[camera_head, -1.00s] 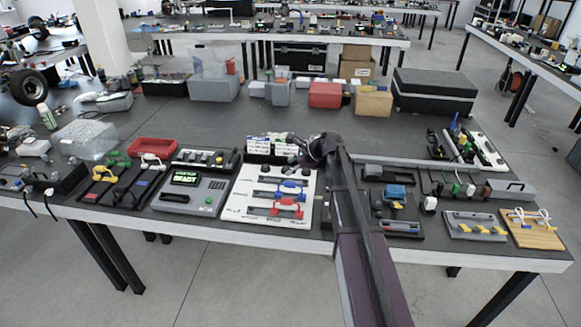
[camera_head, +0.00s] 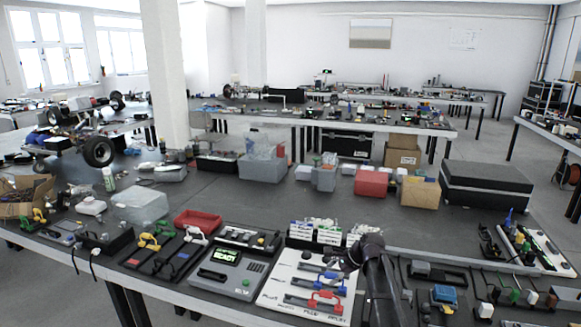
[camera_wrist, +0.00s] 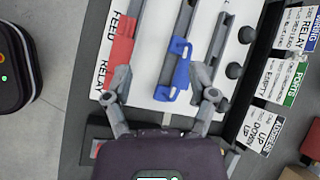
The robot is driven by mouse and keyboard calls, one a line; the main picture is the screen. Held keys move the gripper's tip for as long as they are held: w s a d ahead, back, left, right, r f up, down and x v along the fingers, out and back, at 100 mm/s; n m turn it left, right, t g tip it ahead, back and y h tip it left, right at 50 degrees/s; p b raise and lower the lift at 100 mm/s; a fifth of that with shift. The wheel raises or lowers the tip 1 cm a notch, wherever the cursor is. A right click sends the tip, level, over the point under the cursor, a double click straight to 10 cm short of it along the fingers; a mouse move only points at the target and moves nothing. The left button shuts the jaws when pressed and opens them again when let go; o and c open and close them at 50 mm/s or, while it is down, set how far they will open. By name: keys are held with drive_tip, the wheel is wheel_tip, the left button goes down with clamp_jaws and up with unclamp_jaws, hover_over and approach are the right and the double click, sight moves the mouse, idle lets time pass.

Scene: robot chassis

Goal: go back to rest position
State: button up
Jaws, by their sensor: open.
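My gripper (camera_head: 345,262) is open over the right side of a white panel (camera_head: 274,289) at the front of the long dark table. In the wrist view my gripper (camera_wrist: 160,82) has its two grey fingers spread apart with nothing clamped between them. A blue handle (camera_wrist: 179,72) on a slide rail lies below and between the fingers, and I see no clear contact. A red handle (camera_wrist: 122,50) on its own rail is near the left finger. In the head view the blue handle (camera_head: 325,282) and red handle (camera_head: 318,302) sit on the panel.
A grey box (camera_head: 230,272) with a green READY display stands left of the panel. White label cards (camera_head: 316,233) stand just behind it. Further devices (camera_head: 440,295) lie right of my arm. A red box (camera_head: 371,182) and a black case (camera_head: 487,186) are farther back. Mid-table is fairly clear.

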drive_tip(key=s+d+f+n+g+h, duration=0.1)
drive_tip(key=s+n+h, duration=0.2)
drive_tip(key=s+n, duration=0.5)
drive_tip(key=s+d+f+n+g+h, duration=0.1)
drive_tip(key=s+f+n+g+h, duration=0.1)
drive_tip(key=s+n, duration=0.6)
drive_tip(key=s+h, duration=0.1)
drive_tip(key=s, duration=0.6)
drive_tip(key=shift+s+f+h, duration=0.15)
drive_tip(key=shift+f+h, duration=0.05)
drive_tip(key=shift+h, duration=0.1)
